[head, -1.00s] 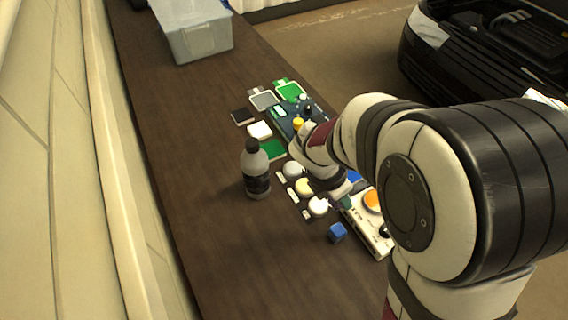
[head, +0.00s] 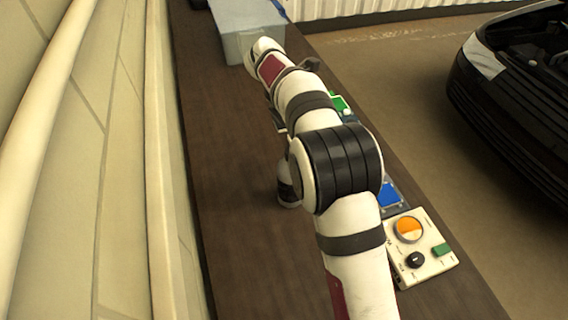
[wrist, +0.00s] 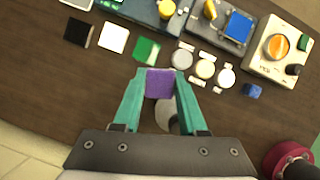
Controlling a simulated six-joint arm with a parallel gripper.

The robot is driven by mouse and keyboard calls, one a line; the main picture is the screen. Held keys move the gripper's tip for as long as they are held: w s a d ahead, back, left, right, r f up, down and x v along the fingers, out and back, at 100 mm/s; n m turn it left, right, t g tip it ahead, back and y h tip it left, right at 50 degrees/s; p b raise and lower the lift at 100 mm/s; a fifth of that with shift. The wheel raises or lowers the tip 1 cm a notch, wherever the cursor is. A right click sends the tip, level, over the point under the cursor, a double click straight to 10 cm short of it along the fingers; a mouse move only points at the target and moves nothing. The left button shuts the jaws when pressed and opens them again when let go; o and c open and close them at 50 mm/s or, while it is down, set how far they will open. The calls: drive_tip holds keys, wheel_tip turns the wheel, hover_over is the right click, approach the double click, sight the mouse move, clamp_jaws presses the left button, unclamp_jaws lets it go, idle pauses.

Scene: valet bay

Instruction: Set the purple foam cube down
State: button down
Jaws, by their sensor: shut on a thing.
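The purple foam cube (wrist: 160,83) is between the teal fingertips of my gripper (wrist: 160,86) in the wrist view. The gripper is shut on it. The dark brown bench top (wrist: 50,90) lies beyond the cube; the gap between them is hard to judge. In the head view my arm reaches away toward the far end of the bench, and I cannot make out the cube there.
In the wrist view a green square (wrist: 147,51), white square (wrist: 113,38), black square (wrist: 78,32), round pucks (wrist: 205,69), a blue cube (wrist: 253,90) and a cream device (wrist: 278,45) lie around. A bottle (head: 288,190) is partly hidden by my arm. A grey bin (head: 240,30) stands far off.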

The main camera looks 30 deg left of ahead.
drive_tip(key=a+f+n, duration=0.1)
drive_tip(key=a, duration=0.5)
wheel_tip(320, 180, down, 16)
drive_tip(key=shift+a+r, duration=0.15)
drive_tip(key=shift+c, duration=2.3)
unclamp_jaws()
drive_tip(key=v, duration=1.2)
drive_tip(key=shift+s+d, duration=0.15)
drive_tip(key=shift+d, duration=0.1)
drive_tip(key=shift+y, duration=0.3)
